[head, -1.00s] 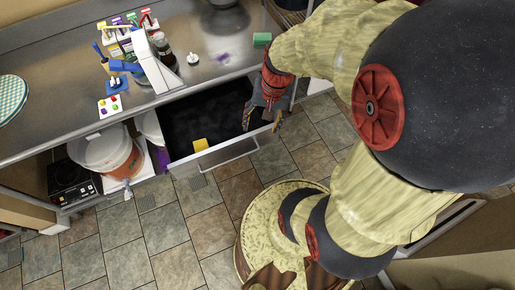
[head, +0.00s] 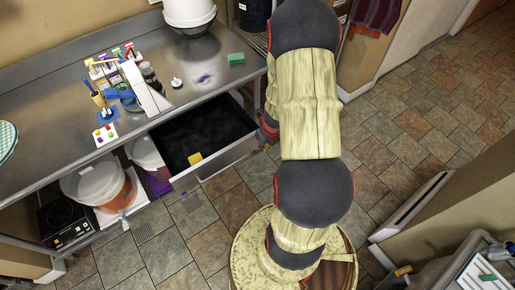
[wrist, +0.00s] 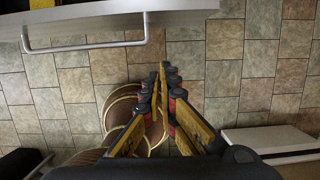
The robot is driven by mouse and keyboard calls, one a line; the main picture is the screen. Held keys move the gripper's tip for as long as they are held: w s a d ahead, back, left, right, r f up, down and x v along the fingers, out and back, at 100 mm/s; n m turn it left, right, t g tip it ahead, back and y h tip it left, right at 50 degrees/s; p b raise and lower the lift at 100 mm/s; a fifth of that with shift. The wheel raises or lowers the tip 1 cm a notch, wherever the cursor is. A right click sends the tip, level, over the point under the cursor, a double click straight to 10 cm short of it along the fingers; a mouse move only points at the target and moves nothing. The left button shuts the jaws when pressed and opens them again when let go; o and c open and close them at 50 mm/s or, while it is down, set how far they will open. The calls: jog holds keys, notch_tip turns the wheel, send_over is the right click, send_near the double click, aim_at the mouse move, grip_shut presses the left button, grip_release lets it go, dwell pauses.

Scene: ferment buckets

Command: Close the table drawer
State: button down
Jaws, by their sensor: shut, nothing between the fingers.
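The table drawer (head: 184,182) is pulled out from under the steel counter, with a dark interior and a small yellow item (head: 195,158) inside near the front. In the wrist view the drawer's pale front (wrist: 185,17) and its bar handle (wrist: 88,46) cross the top of the picture. My gripper (wrist: 164,72) is shut and empty, its fingertips together over the floor, apart from the handle in that picture. In the head view my gripper is mostly hidden by my arm; a red part of it shows beside the drawer's right front corner.
The steel counter (head: 60,125) holds a bottle rack, a white stand, a green sponge (head: 236,59) and a white bucket (head: 188,12). Buckets (head: 98,185) and a black hot plate (head: 66,219) stand below it. Tiled floor before the drawer is clear.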

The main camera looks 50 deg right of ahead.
jog(key=b, duration=0.4)
send_near(254, 147)
jog(key=s+a+f, duration=0.3)
jog(key=s+f, duration=0.1)
jog(key=shift+w+d+r+p, duration=0.1)
jog(key=shift+w+d+p, duration=0.15)
jog(key=shift+w, duration=0.65)
jog(key=shift+w+d+p, duration=0.15)
jog(key=shift+w+p, duration=0.05)
jog(key=shift+w, duration=0.7)
